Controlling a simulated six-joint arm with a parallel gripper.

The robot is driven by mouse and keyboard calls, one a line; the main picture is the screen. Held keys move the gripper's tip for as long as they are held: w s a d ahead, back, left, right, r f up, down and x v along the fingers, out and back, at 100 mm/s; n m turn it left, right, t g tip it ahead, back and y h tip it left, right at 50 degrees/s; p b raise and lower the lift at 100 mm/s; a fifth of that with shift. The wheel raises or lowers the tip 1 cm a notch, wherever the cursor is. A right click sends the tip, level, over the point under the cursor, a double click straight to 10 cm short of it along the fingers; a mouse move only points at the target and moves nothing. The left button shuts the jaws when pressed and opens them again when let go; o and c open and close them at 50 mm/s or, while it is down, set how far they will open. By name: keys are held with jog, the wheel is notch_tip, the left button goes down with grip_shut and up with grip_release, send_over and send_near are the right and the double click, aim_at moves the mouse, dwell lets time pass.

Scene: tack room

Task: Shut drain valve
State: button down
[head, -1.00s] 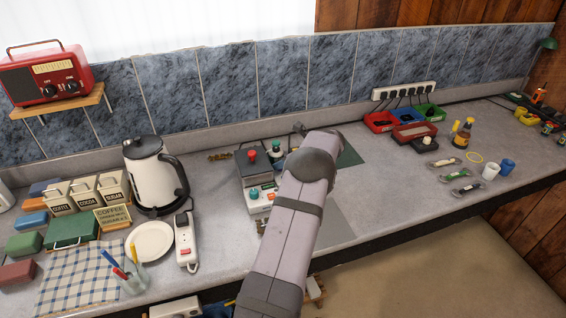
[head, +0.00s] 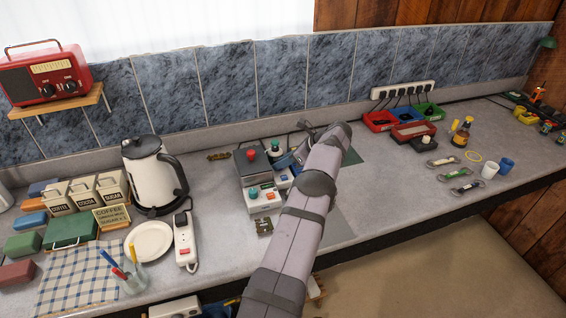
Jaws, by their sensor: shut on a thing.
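A cluster of small units stands on the counter left of my arm. One is a grey box with a red knob (head: 251,154). In front of it is a white box with a teal knob (head: 253,192). Behind my wrist is a unit with a teal-topped knob (head: 276,146). No label shows which of these is the drain valve. My gripper (head: 298,154) is at the far end of my arm, bent back toward this rear unit. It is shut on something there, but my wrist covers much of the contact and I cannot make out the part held.
A white kettle (head: 154,175) and a power strip (head: 185,240) stand to the left. Red, blue and green bins (head: 380,121) lie at the back right.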

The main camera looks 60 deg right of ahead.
jog(key=c, duration=1.8)
grip_release()
jog(key=shift+r, duration=0.1)
jog(key=shift+s+r+b, duration=0.2)
jog(key=shift+s+b, duration=0.15)
jog(key=shift+s, duration=0.05)
jog(key=shift+b+v, duration=1.05)
jog(key=shift+v, duration=2.2)
jog(key=shift+w, duration=0.15)
